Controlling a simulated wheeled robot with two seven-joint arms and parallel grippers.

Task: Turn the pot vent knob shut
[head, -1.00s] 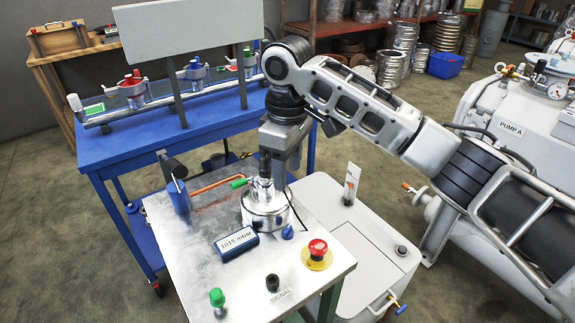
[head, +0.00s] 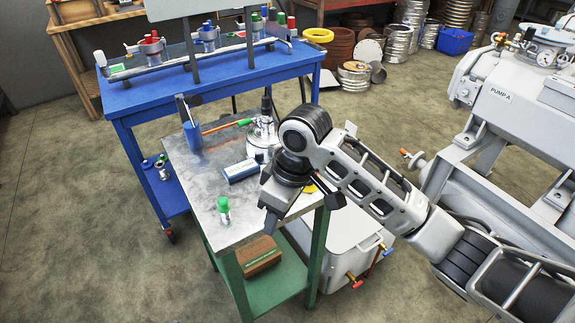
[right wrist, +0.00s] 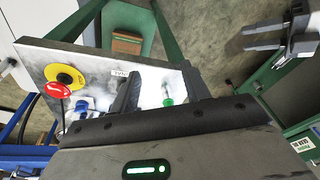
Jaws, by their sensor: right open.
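The steel pot (head: 258,140) stands on the metal-topped table (head: 190,172), partly behind my right arm. A green-tipped handle (head: 244,122) is at the pot's left side. I cannot pick out the vent knob for certain; a blue part (right wrist: 82,104) shows beside the red button in the right wrist view. My right gripper (head: 270,228) is low over the table's front edge, right of the green button (head: 223,208), and clear of the pot. It is open, and I see nothing held in it. A dark finger (right wrist: 128,92) shows in the right wrist view. My left gripper is not in the head view.
A blue display box (head: 241,170) lies in front of the pot. A red emergency button (right wrist: 57,90) on a yellow base is near my right gripper. The blue bench (head: 150,97) stands behind and pump A (head: 520,115) at right. Floor at left is free.

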